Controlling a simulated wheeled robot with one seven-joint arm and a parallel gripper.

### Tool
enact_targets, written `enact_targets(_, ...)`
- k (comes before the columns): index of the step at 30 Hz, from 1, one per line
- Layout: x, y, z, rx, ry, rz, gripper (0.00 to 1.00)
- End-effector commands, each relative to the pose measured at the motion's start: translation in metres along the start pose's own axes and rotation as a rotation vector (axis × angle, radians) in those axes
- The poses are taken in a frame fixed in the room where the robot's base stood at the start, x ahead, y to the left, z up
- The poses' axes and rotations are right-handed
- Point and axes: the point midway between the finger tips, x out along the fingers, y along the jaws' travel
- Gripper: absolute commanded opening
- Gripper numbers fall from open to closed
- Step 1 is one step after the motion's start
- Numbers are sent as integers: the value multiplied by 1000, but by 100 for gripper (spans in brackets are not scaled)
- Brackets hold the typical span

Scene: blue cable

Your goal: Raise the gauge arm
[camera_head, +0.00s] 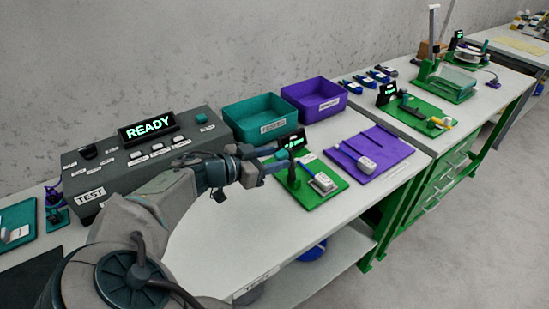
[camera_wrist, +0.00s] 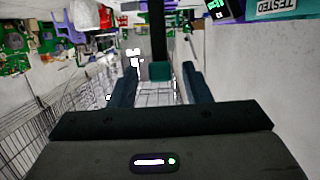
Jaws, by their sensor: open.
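A green fixture plate (camera_head: 325,188) lies on the bench, with a small black display showing green text (camera_head: 293,140) at its back. In the wrist view, a dark bar (camera_wrist: 157,30) ending in a teal block (camera_wrist: 160,71) shows between the open fingers of my gripper (camera_wrist: 160,84). I cannot tell whether they touch.
A grey test box with a READY display (camera_head: 149,127) stands to the left. Teal (camera_head: 262,108) and purple (camera_head: 318,90) bins stand behind the fixture. A purple plate (camera_head: 390,150) lies to the right. The bench front is clear.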

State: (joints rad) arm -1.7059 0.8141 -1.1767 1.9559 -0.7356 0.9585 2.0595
Motion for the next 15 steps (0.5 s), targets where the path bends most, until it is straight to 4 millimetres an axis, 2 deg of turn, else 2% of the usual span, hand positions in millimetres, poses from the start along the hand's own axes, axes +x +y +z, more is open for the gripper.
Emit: enact_targets(15,-108,0,1,-2,-2,-5,44)
